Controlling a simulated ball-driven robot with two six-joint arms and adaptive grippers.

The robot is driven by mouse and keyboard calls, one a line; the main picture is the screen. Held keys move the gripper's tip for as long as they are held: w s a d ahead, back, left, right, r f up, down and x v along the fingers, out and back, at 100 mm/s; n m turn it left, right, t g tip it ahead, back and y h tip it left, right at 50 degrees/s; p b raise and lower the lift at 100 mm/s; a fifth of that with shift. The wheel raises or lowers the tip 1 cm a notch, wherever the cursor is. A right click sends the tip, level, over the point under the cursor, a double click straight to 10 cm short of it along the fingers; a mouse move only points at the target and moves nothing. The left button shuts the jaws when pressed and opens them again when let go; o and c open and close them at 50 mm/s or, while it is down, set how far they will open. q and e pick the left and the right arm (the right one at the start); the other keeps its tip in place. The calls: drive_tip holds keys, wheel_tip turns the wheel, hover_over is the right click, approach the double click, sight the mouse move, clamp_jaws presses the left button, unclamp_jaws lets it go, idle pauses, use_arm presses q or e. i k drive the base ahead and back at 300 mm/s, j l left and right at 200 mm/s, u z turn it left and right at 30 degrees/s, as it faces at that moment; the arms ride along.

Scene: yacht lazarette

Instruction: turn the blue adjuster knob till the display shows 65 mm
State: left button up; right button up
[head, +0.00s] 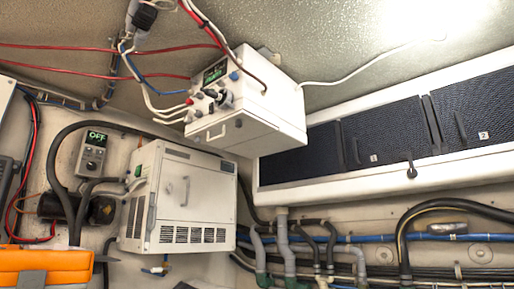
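A white box (262,108) hangs under the ceiling near the middle, its front tilted toward the left. Its front has a small green-lit display (215,72), whose reading is too small to make out. A small blue knob (234,76) sits at the display's right. Black and grey knobs and a red one (189,101) are below the display.
A grey wall controller (92,150) reads OFF. Below the box stands a white vented cabinet (187,200) with a handle. An orange case (45,268) is at lower left. Red, white and blue cables run around the box. Dark mesh panels (385,135) and pipes (288,245) line the right.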

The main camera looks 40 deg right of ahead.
sight(233, 76)
drive_tip(key=k+j+z, duration=0.1)
drive_tip(key=z, duration=0.25)
drive_tip(key=k+z, duration=0.15)
drive_tip(key=z, duration=0.2)
drive_tip(key=k+z, duration=0.15)
drive_tip(key=z, duration=0.25)
drive_tip(key=k+j, duration=0.2)
drive_tip(key=k, duration=0.15)
drive_tip(key=k+j, duration=0.25)
drive_tip(key=k, duration=0.05)
